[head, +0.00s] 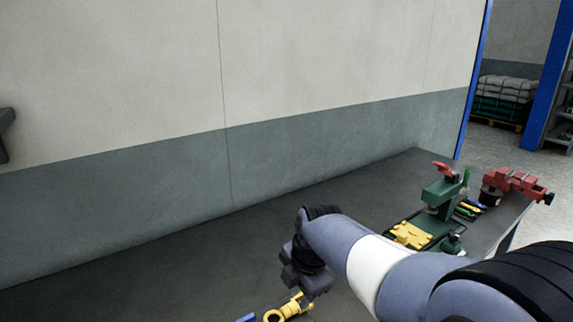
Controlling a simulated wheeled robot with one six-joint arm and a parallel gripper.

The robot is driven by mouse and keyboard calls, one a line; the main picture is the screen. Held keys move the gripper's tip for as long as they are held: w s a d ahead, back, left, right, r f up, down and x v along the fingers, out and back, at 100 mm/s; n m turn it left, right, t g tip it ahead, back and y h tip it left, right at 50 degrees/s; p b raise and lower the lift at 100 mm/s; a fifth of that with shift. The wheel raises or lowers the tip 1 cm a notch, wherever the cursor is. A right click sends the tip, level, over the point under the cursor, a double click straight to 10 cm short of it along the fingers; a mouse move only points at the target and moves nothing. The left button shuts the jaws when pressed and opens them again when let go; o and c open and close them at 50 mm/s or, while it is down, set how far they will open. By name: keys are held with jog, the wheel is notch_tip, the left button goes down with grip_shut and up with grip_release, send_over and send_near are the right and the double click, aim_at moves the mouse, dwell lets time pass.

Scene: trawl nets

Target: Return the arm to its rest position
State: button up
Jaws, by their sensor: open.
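My arm reaches in from the lower right over the dark bench top (130,270). My gripper (304,284) hangs down at its end, dark grey and partly hidden by the wrist. It is open. A yellow ring-shaped part (285,311) shows just below it at the bottom edge of the head view. I cannot tell whether the gripper touches it.
A green press-like tool with a red handle (441,194) stands at the bench's right. A yellow part (411,235) lies near it. A red vise (514,183) is at the far right end. The wall (120,190) runs behind; the bench's left is clear.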

aim_at(291, 308)
jog(key=x, duration=0.8)
jog(key=shift+f+b, duration=0.25)
jog(key=shift+b, duration=0.05)
notch_tip(291, 308, up, 3)
jog(key=shift+f+p, duration=0.1)
jog(key=shift+p, duration=0.2)
jog(key=shift+r, duration=0.6)
jog(key=shift+f, duration=0.1)
